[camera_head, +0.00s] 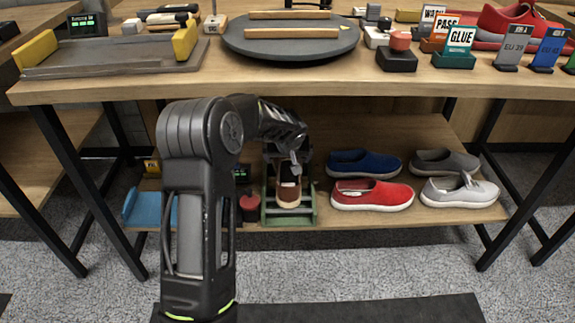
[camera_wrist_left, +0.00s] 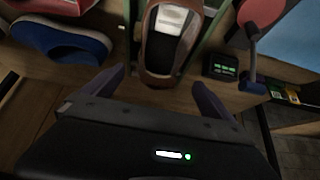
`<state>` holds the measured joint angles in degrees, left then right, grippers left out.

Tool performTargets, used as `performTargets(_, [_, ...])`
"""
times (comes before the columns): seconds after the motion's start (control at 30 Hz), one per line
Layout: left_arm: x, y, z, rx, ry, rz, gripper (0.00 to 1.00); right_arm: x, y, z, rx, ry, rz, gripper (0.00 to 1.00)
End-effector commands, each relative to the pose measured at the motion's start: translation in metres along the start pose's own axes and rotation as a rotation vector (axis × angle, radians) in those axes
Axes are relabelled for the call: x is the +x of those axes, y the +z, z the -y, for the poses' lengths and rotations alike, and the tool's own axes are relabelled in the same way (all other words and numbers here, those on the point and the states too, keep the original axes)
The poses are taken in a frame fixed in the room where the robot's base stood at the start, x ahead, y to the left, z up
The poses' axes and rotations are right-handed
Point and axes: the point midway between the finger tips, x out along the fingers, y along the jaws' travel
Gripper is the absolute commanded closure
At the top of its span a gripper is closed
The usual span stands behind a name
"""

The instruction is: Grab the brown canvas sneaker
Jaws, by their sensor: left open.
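The brown canvas sneaker (camera_head: 288,191) stands in a green frame (camera_head: 308,214) on the lower shelf, with its brown and white toe toward me. In the left wrist view the sneaker (camera_wrist_left: 167,45) shows upper middle, between the green bars. My left gripper (camera_head: 292,160) reaches over the sneaker in the head view and hides part of it. In the left wrist view its two fingers (camera_wrist_left: 160,85) are spread apart, on either side of the sneaker's near end. Nothing is between the fingertips. My right gripper is not in view.
Blue (camera_head: 364,163), red (camera_head: 372,195), dark grey (camera_head: 445,162) and light grey (camera_head: 460,190) shoes stand on the shelf at right. A red round-topped tool (camera_head: 249,207) and a blue tray (camera_head: 135,207) are at left. The tabletop edge (camera_head: 300,86) overhangs the shelf.

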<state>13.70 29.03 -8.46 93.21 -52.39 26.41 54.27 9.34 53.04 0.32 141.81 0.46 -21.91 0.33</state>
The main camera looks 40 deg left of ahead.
Motion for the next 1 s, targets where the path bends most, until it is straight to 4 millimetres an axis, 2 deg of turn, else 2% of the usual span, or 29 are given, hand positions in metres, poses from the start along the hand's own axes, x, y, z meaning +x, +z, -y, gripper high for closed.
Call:
performTargets(0.27, [0.001,0.001,0.0,0.001,0.001,0.001,0.02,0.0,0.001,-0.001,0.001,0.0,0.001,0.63])
performTargets(0.53, [0.026,0.001,-0.001,0.001,0.001,0.001,0.02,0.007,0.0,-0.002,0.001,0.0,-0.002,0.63])
performTargets(0.87, [0.028,0.001,-0.001,0.001,0.001,0.001,0.02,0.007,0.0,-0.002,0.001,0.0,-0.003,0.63])
performTargets(1.0, [0.042,0.001,-0.001,0.0,0.0,0.002,0.02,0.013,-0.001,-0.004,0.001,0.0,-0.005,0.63])
